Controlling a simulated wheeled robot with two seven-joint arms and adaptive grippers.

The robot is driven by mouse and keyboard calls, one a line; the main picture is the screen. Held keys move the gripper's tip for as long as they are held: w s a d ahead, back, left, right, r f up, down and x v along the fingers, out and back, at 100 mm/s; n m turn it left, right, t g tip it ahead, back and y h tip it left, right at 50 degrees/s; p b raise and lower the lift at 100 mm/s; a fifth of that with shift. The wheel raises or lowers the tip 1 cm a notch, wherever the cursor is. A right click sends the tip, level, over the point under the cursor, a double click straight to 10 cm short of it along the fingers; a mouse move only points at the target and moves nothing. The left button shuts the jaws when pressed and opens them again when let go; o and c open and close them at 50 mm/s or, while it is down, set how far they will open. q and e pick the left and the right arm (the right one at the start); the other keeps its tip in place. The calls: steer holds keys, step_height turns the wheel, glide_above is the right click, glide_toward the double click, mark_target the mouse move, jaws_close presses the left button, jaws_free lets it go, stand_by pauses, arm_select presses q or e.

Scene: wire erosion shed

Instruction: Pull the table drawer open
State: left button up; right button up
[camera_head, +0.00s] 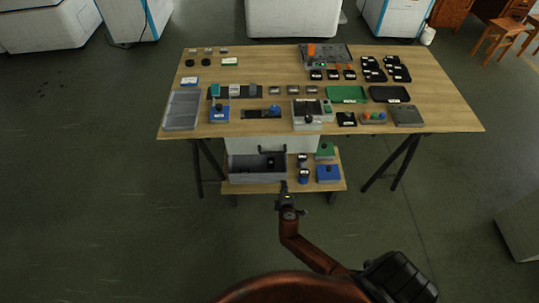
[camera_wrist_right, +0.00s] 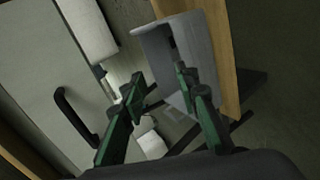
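The table drawer has a pale grey front (camera_head: 240,143) below the near edge of the wooden table (camera_head: 440,118). No drawer interior shows. Its black bar handle (camera_head: 272,150) is near the middle of the front. In the right wrist view the handle (camera_wrist_right: 75,118) is at the left, on the pale drawer front (camera_wrist_right: 45,75). My right gripper (camera_head: 284,185) is in front of the lower shelf, nearer to me than the handle and apart from it. In the wrist view the green fingers of the right gripper (camera_wrist_right: 159,80) are spread and empty. My left gripper is not in view.
The lower shelf (camera_head: 338,171) sits below the drawer and holds a grey bin (camera_head: 240,176), a blue box (camera_head: 328,174) and a green box (camera_head: 325,151). Small parts and trays cover the tabletop. The floor in front is clear.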

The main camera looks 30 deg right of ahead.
mark_target(273, 152)
steer(key=w+r+t+h+b, duration=0.25)
steer(key=w+r, duration=0.45)
steer(key=r, duration=0.6)
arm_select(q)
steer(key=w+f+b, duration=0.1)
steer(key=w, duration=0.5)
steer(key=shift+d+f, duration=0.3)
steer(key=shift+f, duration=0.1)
arm_select(e)
steer(key=shift+n+t+y, duration=0.25)
steer(key=shift+n+t, duration=0.1)
steer(key=shift+n, duration=0.05)
steer(key=shift+w+a+x, duration=0.15)
steer(key=shift+x, duration=1.6)
steer(key=shift+w+a+x, duration=0.1)
steer(key=shift+a+x, duration=0.1)
steer(key=shift+x, duration=1.55)
steer(key=shift+r, duration=0.25)
steer(key=shift+c, duration=0.3)
jaws_close()
